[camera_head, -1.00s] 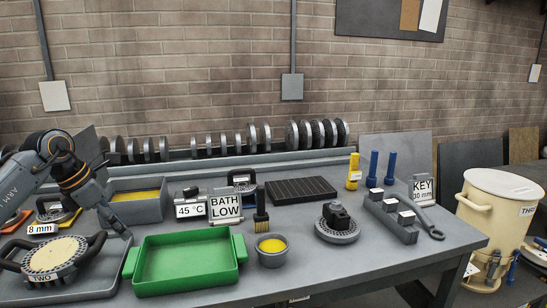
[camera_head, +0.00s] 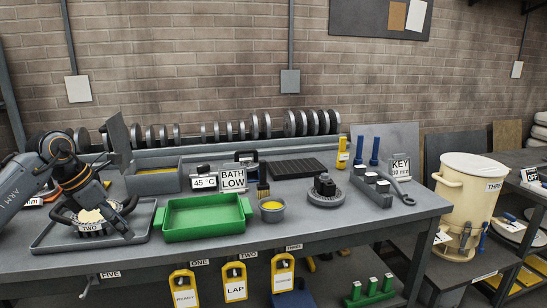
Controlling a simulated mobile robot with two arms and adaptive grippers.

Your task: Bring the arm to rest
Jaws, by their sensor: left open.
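My left arm comes in from the left edge, and its gripper (camera_head: 126,232) is open and empty, pointing down and to the right. In the picture it overlaps the round die labelled TWO (camera_head: 90,219), which lies on a grey tray (camera_head: 52,240); I cannot tell whether they touch. The green tray (camera_head: 203,232) is just right of the gripper. My right gripper is not in view.
The grey bench (camera_head: 300,235) also bears a yellow-filled bowl (camera_head: 271,211), a BATH LOW sign (camera_head: 240,180) and a KEY sign (camera_head: 401,168). A cream drum (camera_head: 466,200) stands at right. Yellow tags, including LAP (camera_head: 234,284), show below the bench front.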

